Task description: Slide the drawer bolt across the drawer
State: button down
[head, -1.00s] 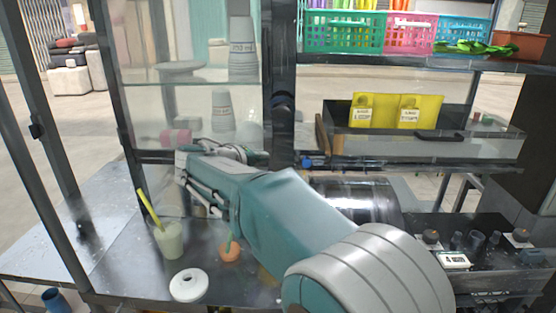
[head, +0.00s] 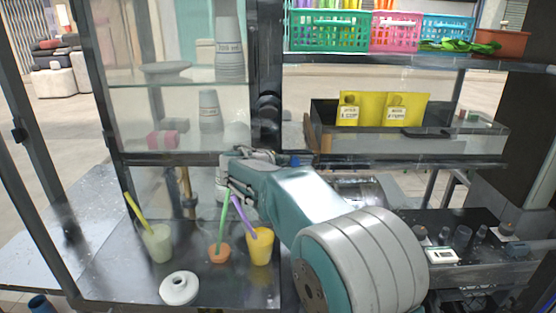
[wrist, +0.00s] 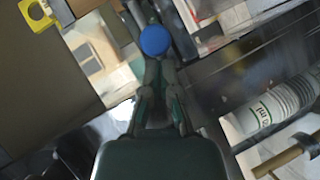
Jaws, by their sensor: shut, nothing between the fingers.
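The drawer (head: 470,143) is a clear-walled box under the upper shelf, with yellow tagged cards standing in it. The bolt shows as a small blue knob (head: 295,160) at the drawer's lower left, beside the dark upright post. In the wrist view the blue knob (wrist: 155,40) is large and lies straight beyond the fingertips. My gripper (wrist: 157,65) is shut and empty, its fingertips close below the knob in that picture; I cannot tell whether they touch it. In the head view my wrist is left of the knob and the fingertips are hard to make out.
A dark post (head: 266,110) and glass-fronted shelves stand left of the drawer. Below my arm are a pale green cup (head: 159,245), an orange pot (head: 219,254), a yellow cup (head: 260,248) and a white ring (head: 179,288). Coloured baskets (head: 328,32) sit above.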

aim_at(298, 160)
jog(key=shift+d, duration=2)
jog(key=shift+r, duration=0.1)
